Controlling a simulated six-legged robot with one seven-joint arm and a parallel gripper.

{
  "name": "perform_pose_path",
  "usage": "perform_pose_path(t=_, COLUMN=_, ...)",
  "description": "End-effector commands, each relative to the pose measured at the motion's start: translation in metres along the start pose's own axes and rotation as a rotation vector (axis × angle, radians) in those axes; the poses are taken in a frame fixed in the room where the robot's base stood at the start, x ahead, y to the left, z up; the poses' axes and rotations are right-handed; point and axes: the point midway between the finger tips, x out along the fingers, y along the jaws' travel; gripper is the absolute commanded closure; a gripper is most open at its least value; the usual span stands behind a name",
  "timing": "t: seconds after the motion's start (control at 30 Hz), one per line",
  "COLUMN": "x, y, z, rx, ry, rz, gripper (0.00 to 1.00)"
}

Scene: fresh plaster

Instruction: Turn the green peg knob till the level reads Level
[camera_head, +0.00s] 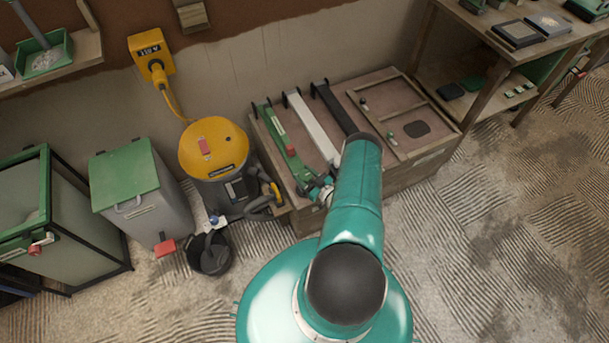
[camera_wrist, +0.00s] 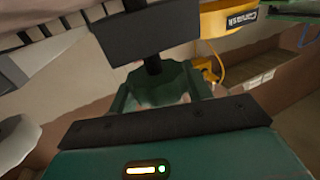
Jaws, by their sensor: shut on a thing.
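My gripper (camera_head: 318,187) is low at the near end of a long green bar (camera_head: 279,140) on the wooden bench in the head view. In the wrist view my gripper (camera_wrist: 155,92) has its green jaws shut around a small part, which I take to be the green peg knob; the jaws mostly hide it. A dark post with a dark block (camera_wrist: 150,35) stands just beyond the jaws. The green bar has a red patch on it. I cannot make out any level reading in either view.
A white bar (camera_head: 313,126) and a black bar (camera_head: 333,108) lie beside the green one. A yellow-topped vacuum (camera_head: 213,148), a black bucket (camera_head: 209,253) and a green-lidded bin (camera_head: 125,176) stand to the left. The floor at right is clear.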

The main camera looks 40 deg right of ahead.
Motion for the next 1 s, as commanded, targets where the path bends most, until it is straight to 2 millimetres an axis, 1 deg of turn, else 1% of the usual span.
perform_pose_path(t=0.17, x=-0.0002, y=-0.0002, z=-0.0001, rx=0.001, ry=0.001, rz=0.027, gripper=0.74)
perform_pose_path(t=0.37, x=-0.0005, y=-0.0002, z=0.0001, rx=0.002, ry=0.000, rz=0.113, gripper=0.74)
perform_pose_path(t=0.57, x=-0.0008, y=-0.0003, z=0.0003, rx=0.004, ry=0.000, rz=0.263, gripper=0.74)
perform_pose_path(t=1.0, x=-0.0012, y=0.0007, z=0.0006, rx=0.002, ry=-0.001, rz=0.677, gripper=0.74)
